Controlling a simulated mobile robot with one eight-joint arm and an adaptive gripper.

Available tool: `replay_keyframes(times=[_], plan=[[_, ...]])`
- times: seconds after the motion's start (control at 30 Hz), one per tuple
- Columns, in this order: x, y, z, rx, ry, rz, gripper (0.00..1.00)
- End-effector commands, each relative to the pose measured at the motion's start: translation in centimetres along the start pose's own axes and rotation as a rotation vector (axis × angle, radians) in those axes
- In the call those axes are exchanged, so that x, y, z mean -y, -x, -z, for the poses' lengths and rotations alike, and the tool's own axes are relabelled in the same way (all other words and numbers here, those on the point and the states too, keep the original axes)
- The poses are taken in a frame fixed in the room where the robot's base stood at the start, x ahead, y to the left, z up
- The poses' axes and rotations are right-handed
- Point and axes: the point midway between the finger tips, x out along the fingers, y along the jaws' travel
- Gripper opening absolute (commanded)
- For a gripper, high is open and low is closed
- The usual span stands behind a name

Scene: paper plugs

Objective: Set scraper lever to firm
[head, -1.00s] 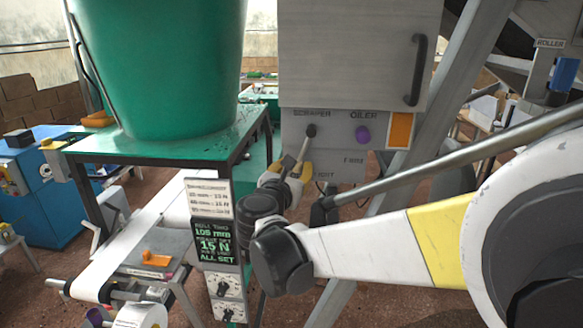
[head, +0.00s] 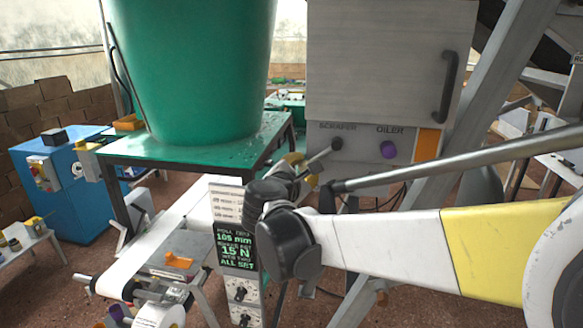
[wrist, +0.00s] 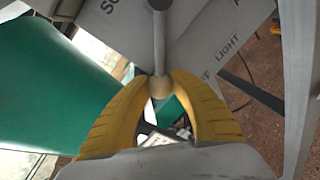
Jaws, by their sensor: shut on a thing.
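The scraper lever (head: 318,155) is a grey rod on a dark pivot, on the panel below the grey cabinet. It slants down and left from the pivot under the SCRAPER label. My gripper (head: 303,171) is at its lower end, partly hidden by my own wrist. In the wrist view, the lever (wrist: 160,45) ends in a pale ball knob (wrist: 159,87). The yellow fingertips of my gripper are shut on this knob from both sides. The LIGHT label (wrist: 228,47) is right of the lever there. I cannot read a FIRM label now.
A purple OILER knob (head: 388,149) and an orange panel (head: 427,144) are right of the lever. A large green tub (head: 190,70) on a green table (head: 150,153) stands left. A display post (head: 236,250) stands close below, left of my wrist. A diagonal grey beam (head: 485,95) is at right.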

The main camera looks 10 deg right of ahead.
Motion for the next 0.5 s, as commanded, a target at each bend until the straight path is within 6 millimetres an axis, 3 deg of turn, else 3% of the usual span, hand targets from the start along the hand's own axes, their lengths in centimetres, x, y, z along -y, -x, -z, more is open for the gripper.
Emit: replay_keyframes(times=[0.33,0.37,0.4,0.43,0.5], plan=[[-0.28,-0.01,-0.11,0.001,0.0,-0.005,0.0],[-0.29,-0.01,-0.11,0.001,0.0,-0.005,0.29],[-0.29,-0.01,-0.11,0.001,0.001,-0.005,0.41],[-0.28,-0.01,-0.11,0.001,0.001,-0.005,0.5],[-0.25,-0.01,-0.1,0.001,0.0,-0.004,0.51]])
